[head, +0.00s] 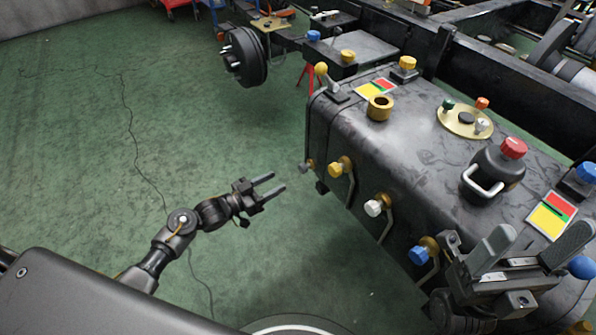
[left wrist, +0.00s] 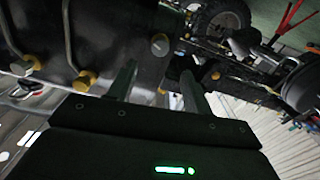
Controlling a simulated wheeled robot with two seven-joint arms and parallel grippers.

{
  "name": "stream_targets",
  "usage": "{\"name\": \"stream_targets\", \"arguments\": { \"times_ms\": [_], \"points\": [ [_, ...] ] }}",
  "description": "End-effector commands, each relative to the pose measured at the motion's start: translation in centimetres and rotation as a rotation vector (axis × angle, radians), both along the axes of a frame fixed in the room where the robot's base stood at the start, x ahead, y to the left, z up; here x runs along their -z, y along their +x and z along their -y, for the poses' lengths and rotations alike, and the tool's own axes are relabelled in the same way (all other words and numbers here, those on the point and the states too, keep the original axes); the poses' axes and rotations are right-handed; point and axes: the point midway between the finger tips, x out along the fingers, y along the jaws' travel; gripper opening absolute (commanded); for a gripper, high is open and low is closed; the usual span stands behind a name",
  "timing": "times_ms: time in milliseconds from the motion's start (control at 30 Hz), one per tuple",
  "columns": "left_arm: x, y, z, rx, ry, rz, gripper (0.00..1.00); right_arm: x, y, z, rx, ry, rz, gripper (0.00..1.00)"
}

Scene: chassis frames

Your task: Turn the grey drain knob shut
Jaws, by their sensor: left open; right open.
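The grey drain knob (head: 308,167) is a small dark knob low at the left end of the black tank (head: 420,150) in the head view. My left gripper (head: 278,184) is open and empty, a little to the left of the knob in that view and apart from it. Its fingers (left wrist: 158,88) also show in the left wrist view, pointing toward the tank's underside and brass-coloured fittings (left wrist: 160,46). I cannot pick out the grey knob for certain there. My right gripper (head: 546,232) is open over the tank's near right end.
A yellow knob (head: 339,166), a white knob (head: 374,208) and a blue knob (head: 424,250) line the tank's side, with bent pipes below. A red-capped filler (head: 513,148) stands on top. A brake drum (head: 244,57) is behind. Green floor (head: 110,140) at left is clear.

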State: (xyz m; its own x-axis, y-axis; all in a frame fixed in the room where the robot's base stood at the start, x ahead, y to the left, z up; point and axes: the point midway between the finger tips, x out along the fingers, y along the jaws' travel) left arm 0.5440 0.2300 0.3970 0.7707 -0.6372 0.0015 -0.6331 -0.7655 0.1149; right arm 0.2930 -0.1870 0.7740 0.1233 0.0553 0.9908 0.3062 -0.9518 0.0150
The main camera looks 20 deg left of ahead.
Motion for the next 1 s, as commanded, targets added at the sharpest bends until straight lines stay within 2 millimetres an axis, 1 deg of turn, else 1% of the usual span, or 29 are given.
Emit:
{"name": "stream_targets", "arguments": {
  "times_ms": [33, 200, 300, 433, 600, 900, 1000],
  "points": [
    [0.2, 0.8, 0.7, 0.001, -0.002, 0.002, 0.5, 0.2, 0.1, 0.0, 0.001, 0.001, 0.009, 0.77],
    [0.3, 3.3, 2.8, 0.001, -0.003, 0.003, 0.5, 0.1, 0.4, -0.2, 0.003, -0.002, 0.038, 0.77],
    [0.2, 4.7, 4.0, 0.001, -0.002, 0.002, 0.5, -0.1, 0.5, -0.2, 0.004, -0.002, 0.056, 0.77],
    [0.3, 6.0, 5.1, 0.001, 0.0, 0.0, 0.5, -0.3, 0.7, -0.3, 0.005, -0.004, 0.071, 0.77],
    [0.1, 6.8, 5.8, 0.001, 0.0, 0.0, 0.5, -0.6, 0.8, -0.4, 0.005, -0.006, 0.083, 0.77],
    [0.1, 6.9, 5.9, 0.001, 0.001, -0.001, 0.5, -0.8, 0.9, -0.4, 0.004, -0.007, 0.085, 0.77],
    [0.1, 6.9, 5.9, 0.001, 0.001, -0.001, 0.37, -0.8, 0.8, -0.4, 0.004, -0.007, 0.086, 0.77]
  ]
}}
